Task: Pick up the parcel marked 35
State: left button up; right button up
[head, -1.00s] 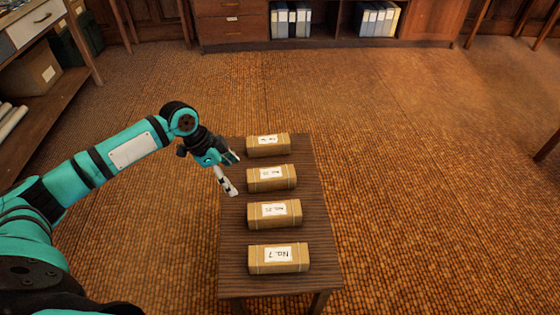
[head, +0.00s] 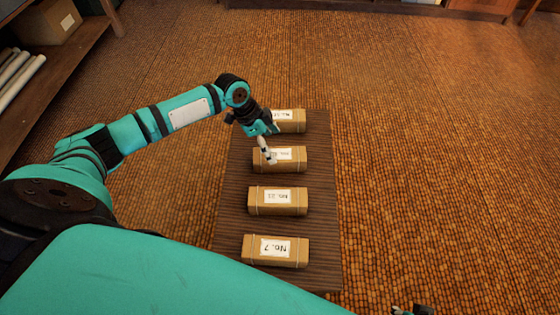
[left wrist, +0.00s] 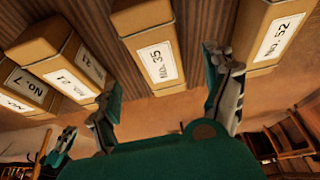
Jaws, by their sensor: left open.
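The parcel marked 35 (left wrist: 143,22) is a brown tied box with a white label, "No. 35" in the left wrist view. In the head view it is the second parcel from the far end (head: 294,163), its label partly covered and too small to read surely. My left gripper (head: 272,143) is open and empty at that parcel's left end. In the left wrist view its two fingers (left wrist: 168,100) stand apart, with the parcel ahead between them. I cannot tell whether they touch it. A bit of my right gripper (head: 412,310) shows at the head view's bottom edge.
The parcels lie in a column on a dark wooden table (head: 228,215). Parcel No. 52 (left wrist: 255,25) is on the far side and parcel No. 7 (head: 250,251) at the near end, with another parcel (head: 257,201) between. Carpet on the right is clear. A shelf (head: 70,58) stands at left.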

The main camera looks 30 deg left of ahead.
aim_at(277, 154)
pick_arm(q)
jog(key=x, duration=0.2)
jog(key=shift+d+f, duration=0.2)
jog(key=shift+f, duration=0.15)
jog(key=shift+a+b+x, duration=0.2)
jog(key=shift+b+x, duration=0.85)
jog(key=shift+x, duration=1.55)
jog(key=shift+f, duration=0.1)
pick_arm(e)
jog(key=v, duration=0.7)
jog(key=shift+r, duration=0.4)
pick_arm(q)
jog(key=shift+c, duration=0.3)
pick_arm(e)
jog(key=shift+w+d, duration=0.1)
jog(key=shift+d, duration=0.05)
pick_arm(q)
jog(key=c, duration=1.6)
